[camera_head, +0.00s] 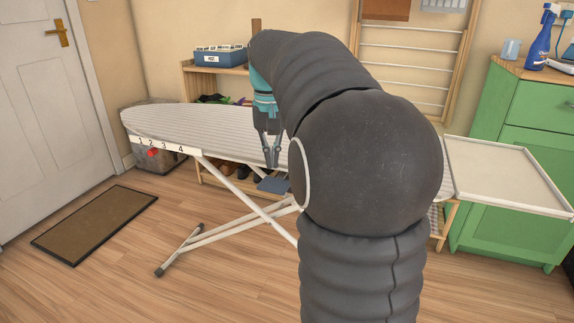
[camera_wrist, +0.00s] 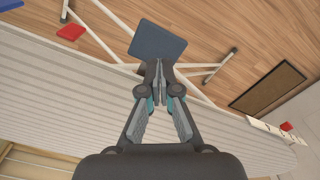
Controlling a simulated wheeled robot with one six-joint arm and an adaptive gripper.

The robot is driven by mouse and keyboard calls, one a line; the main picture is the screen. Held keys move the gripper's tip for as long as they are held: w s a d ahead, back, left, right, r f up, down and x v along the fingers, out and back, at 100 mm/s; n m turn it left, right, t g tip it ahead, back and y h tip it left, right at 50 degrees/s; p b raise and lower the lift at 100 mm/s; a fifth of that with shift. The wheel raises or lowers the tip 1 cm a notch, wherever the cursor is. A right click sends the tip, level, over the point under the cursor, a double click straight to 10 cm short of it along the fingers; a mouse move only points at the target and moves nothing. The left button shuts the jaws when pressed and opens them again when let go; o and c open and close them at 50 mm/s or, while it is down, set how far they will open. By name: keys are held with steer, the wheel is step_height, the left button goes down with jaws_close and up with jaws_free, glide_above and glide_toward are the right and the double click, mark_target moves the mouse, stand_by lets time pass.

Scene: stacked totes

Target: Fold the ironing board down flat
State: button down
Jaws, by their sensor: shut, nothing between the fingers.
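The ironing board (camera_head: 200,120) stands up on crossed white legs (camera_head: 240,195), its striped top level. It also fills much of the wrist view (camera_wrist: 60,100). A white strip (camera_head: 165,146) marked 1 to 4 runs along its edge near the nose, with a red marker (camera_head: 152,153) under the low numbers. My gripper (camera_head: 271,163) is shut and empty, pointing down by the board's near edge. A blue-grey flat paddle (camera_head: 273,185) sits under the edge, just below the fingertips. In the wrist view the paddle (camera_wrist: 157,42) lies just beyond the fingertips (camera_wrist: 160,72); contact is unclear. My arm hides the board's right part.
A red pad (camera_wrist: 71,32) and a blue piece (camera_wrist: 8,4) show beneath the board in the wrist view. A doormat (camera_head: 95,222) lies at left before the door. The front-left floor is clear.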

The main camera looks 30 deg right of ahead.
step_height(320, 180, up, 7)
steer(key=p, duration=0.5)
steer(key=shift+f, duration=0.15)
